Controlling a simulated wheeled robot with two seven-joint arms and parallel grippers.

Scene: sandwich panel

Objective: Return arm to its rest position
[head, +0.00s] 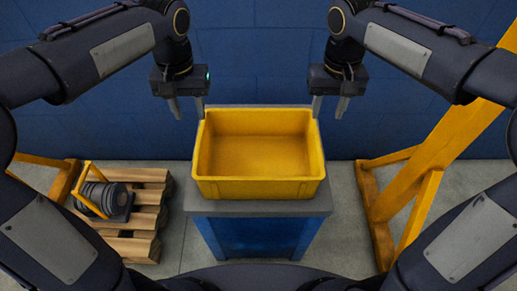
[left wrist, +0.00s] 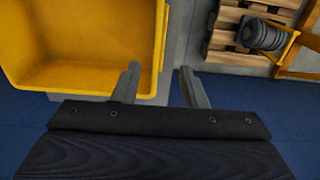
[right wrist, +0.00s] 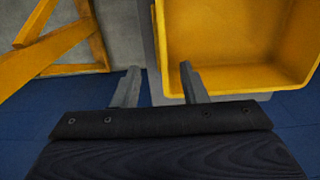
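My left gripper (head: 187,108) is at the far left corner of the yellow bin, above the table's back edge. It is open and empty; its spread fingers (left wrist: 161,88) show in the left wrist view, one of them overlapping the bin's rim. My right gripper (head: 329,107) is at the far right corner of the bin, also open and empty. Its spread fingers (right wrist: 158,86) show in the right wrist view, one beside the bin wall. I cannot tell whether any finger touches the bin. Both arms are raised and bent, reaching forward from either side.
The empty yellow bin (head: 258,190) sits on a grey-topped blue stand (head: 310,210). A wooden pallet (head: 150,200) with a dark ribbed object (head: 108,195) in a yellow frame stands at left. A yellow beam structure (head: 410,185) stands at right. A blue wall (head: 260,60) is behind.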

